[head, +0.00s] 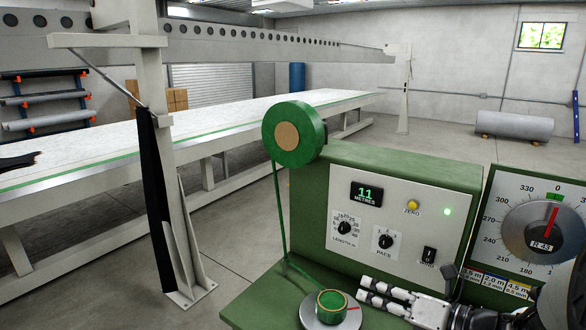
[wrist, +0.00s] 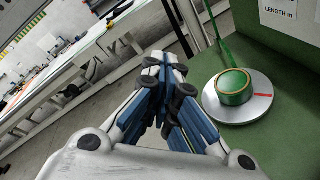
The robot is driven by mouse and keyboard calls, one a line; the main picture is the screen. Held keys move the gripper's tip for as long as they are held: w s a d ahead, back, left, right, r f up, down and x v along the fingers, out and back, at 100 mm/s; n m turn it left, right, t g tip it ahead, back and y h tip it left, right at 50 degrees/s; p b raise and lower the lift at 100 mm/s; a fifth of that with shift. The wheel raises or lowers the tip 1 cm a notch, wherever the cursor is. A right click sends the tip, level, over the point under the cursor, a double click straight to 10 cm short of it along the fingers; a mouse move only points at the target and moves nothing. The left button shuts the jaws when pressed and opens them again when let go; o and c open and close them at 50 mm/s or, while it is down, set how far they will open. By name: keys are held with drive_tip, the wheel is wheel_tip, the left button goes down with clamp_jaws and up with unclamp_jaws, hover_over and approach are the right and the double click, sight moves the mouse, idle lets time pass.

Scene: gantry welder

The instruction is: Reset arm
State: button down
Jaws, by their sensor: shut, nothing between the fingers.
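My gripper (head: 384,297) is at the lower right of the head view, beside the small green tape roll. In the wrist view my gripper (wrist: 166,72) has its fingers together and nothing between them. The green tape roll (head: 332,301) sits on a round grey disc (head: 318,319) on the green machine's (head: 385,170) ledge. The roll also shows in the wrist view (wrist: 234,88), to the right of the fingers and apart from them in that picture.
A large green tape reel (head: 294,134) is on the machine's upper left, with a green strip running down from it. The panel has a display reading 11 metres, knobs and a switch. A dial gauge (head: 543,232) stands at right. A long white table (head: 130,145) lies behind.

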drive_tip(key=s+a+n+g+h, duration=0.2)
drive_tip(key=s+a+n+g, duration=0.3)
drive_tip(key=s+n, duration=0.45)
drive_tip(key=s+a+n+g+h, duration=0.2)
drive_tip(key=s+a+n+g, duration=0.3)
drive_tip(key=s+n, duration=0.4)
drive_tip(key=s+d+n+t+h, duration=0.3)
drive_tip(key=s+d+n+h, duration=0.3)
drive_tip(key=n, duration=1.1)
drive_tip(key=shift+s+d+t+h, duration=0.2)
drive_tip(key=shift+d+t+h, duration=0.1)
drive_tip(key=shift+d+h, duration=0.5)
drive_tip(key=shift+r, duration=0.1)
idle(2.4)
